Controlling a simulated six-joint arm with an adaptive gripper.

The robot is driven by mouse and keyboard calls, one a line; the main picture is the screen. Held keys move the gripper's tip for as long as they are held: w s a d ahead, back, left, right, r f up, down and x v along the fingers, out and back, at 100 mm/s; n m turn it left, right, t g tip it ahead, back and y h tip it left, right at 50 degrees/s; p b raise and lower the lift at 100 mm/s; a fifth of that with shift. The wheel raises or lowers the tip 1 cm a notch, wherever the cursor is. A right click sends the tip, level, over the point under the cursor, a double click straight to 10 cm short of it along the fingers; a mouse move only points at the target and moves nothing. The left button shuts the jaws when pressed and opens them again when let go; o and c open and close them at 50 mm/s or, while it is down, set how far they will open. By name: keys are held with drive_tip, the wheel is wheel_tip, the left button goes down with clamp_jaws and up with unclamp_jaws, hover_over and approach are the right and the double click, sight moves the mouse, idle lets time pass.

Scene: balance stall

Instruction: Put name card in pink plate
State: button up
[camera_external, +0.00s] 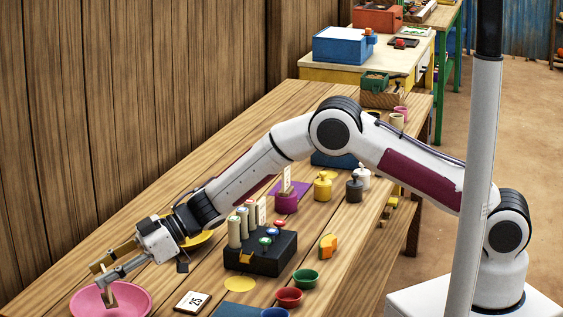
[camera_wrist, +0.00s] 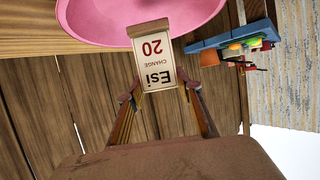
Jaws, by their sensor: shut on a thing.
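The name card (camera_wrist: 153,65), cream with "Esi", "CHANGE" and "20" on it and a brown edge, is between the fingertips of my gripper (camera_wrist: 160,91) in the wrist view. The gripper is shut on it. The pink plate (camera_wrist: 98,14) is at the top of the wrist view, and the card's brown edge overlaps its rim there. In the external view the pink plate (camera_external: 138,294) is at the lower left, and my gripper (camera_external: 107,283) is over its left part. The card is small there, and I cannot tell whether it touches the plate.
A card marked "25" (camera_external: 192,301) lies right of the plate. A black block (camera_external: 260,256) with pegs and coloured knobs stands further right, near red (camera_external: 289,297) and green (camera_external: 305,279) bowls. A yellow plate (camera_external: 201,240) is partly behind my arm.

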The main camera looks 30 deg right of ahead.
drive_tip(key=shift+f, duration=1.1)
drive_tip(key=o, duration=1.3)
drive_tip(key=shift+r, duration=3.5)
